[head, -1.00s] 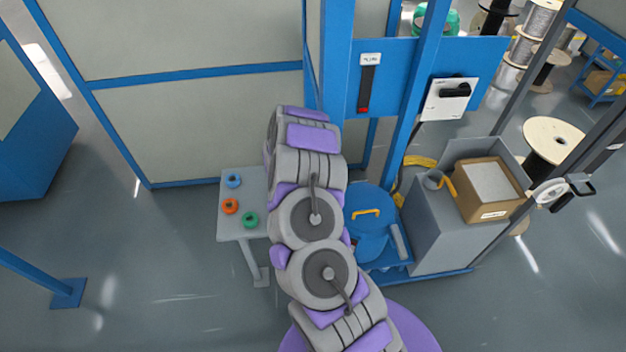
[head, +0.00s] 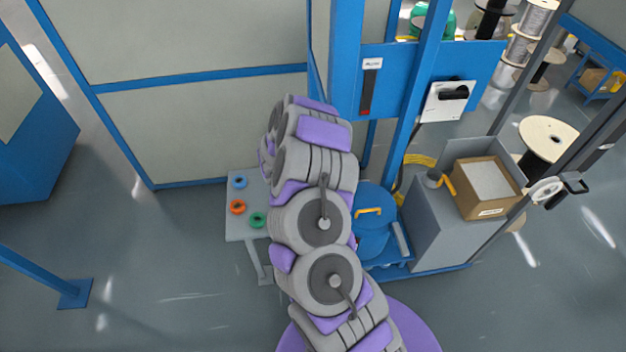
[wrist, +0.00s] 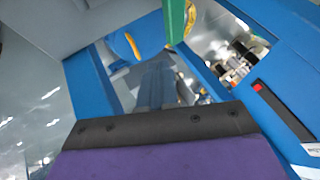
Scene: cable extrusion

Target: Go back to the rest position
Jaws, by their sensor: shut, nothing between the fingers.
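My arm rises through the middle of the head view, and its far end lies in front of the blue frame and the small grey table (head: 238,221). My gripper is hidden behind the arm there. In the wrist view my gripper (wrist: 158,84) appears as a narrow grey-blue shape beyond the black and purple wrist edge. Its fingers are shut, with nothing seen held.
Blue, orange and green rings lie on the grey table. The blue frame (head: 345,80) rises close to the arm. Open floor (head: 170,265) lies left.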

